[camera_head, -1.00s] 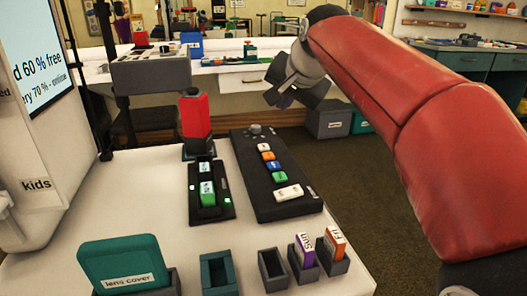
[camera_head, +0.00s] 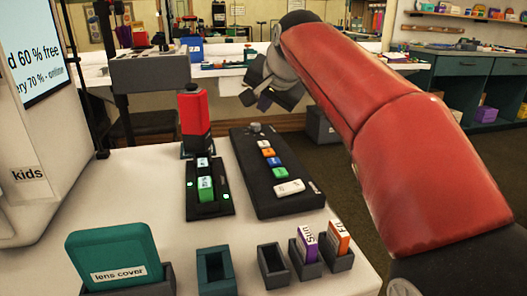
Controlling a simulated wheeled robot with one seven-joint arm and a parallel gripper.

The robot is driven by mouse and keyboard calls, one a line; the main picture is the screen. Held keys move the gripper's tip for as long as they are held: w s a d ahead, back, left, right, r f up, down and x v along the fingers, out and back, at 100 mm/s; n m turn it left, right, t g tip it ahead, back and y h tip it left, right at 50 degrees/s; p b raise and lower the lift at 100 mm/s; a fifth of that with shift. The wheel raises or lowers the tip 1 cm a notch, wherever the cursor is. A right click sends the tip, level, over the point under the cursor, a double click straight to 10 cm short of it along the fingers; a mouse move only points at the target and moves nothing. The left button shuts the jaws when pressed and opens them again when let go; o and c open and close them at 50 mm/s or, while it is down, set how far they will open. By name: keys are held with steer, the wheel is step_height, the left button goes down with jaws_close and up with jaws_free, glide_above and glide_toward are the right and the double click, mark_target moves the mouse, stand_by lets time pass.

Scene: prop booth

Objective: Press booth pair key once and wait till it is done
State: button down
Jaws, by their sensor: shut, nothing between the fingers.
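A black key panel (camera_head: 258,192) lies on the white table, with a round knob at its far end. It bears white, orange, blue and green keys in a row and a wider white key (camera_head: 289,187) at the near end. The key labels are too small to read, so I cannot tell which is the pair key. Left of it a black dock (camera_head: 218,208) holds two green-and-white pieces, with small green lights lit beside them. My gripper (camera_head: 264,100) is shut and empty, above and beyond the panel's far end, touching no key.
A red block (camera_head: 194,114) stands on a dark base behind the dock. In front are a teal lens cover (camera_head: 112,256) in a holder, two empty holders, and purple (camera_head: 307,244) and orange (camera_head: 338,237) cards in holders. A white cabinet marked kids stands left.

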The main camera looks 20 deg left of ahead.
mark_target(265, 145)
steer(key=shift+f+b, duration=2.35)
steer(key=shift+f, duration=0.7)
steer(key=shift+f, duration=0.15)
steer(key=shift+f, duration=0.25)
steer(key=shift+f+b, duration=0.4)
steer(key=shift+b, duration=0.05)
steer(key=shift+r, duration=0.15)
steer(key=shift+r+p, duration=0.7)
steer(key=shift+p, duration=0.2)
step_height(265, 145, up, 5)
steer(key=p, duration=0.5)
steer(key=shift+r, duration=0.1)
